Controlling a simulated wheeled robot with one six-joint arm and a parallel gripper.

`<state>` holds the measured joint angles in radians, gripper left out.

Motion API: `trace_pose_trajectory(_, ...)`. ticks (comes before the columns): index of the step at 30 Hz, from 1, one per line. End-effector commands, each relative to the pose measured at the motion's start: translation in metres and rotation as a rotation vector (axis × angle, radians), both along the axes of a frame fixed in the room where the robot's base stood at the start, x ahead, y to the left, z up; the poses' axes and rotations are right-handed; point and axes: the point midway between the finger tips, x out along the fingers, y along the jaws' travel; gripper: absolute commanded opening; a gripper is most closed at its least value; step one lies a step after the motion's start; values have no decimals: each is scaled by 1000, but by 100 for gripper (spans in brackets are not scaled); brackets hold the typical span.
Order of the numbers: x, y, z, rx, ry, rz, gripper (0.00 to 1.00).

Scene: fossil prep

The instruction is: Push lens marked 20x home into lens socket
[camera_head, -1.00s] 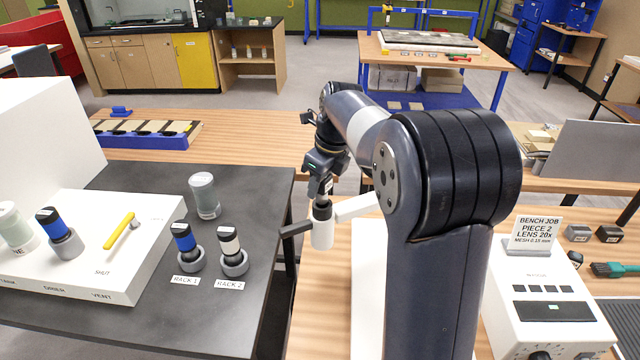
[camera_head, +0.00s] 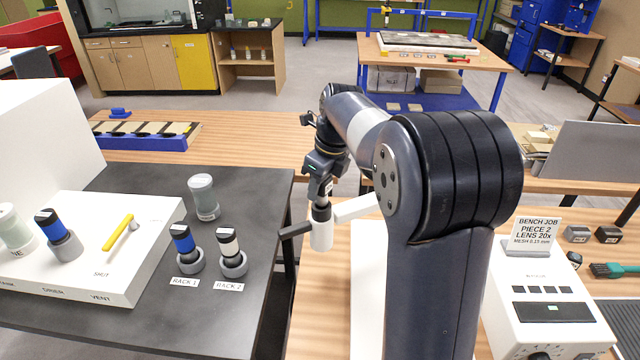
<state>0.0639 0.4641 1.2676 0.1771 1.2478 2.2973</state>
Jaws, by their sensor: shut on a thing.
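My gripper (camera_head: 323,192) points down in the middle of the head view, beside my large dark arm links. It is shut on a small dark lens (camera_head: 321,212), of which only the lower part shows. The lens sits at the top of a white upright cylinder that looks like the lens socket (camera_head: 321,236). A dark bar sticks out to its left and a white arm to its right. I cannot tell how deep the lens sits, and its 20x mark is not legible. A bench job card (camera_head: 533,233) reads "PIECE 2, LENS 20x, MESH 0.15 mm".
On the dark table (camera_head: 235,310) stand RACK 1 (camera_head: 190,262) with a blue-banded tool, RACK 2 (camera_head: 234,265) with a white-banded tool, and a grey jar (camera_head: 203,196). A white box with a yellow lever (camera_head: 118,232) is at left. A white control unit (camera_head: 548,290) is at right.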

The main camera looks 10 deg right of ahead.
Motion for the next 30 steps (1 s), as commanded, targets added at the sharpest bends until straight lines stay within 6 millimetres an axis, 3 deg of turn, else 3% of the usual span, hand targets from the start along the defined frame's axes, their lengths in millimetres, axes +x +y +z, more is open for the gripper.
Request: trace_pose_trajectory(30, 0, 0, -31, 0, 1, 0, 0)
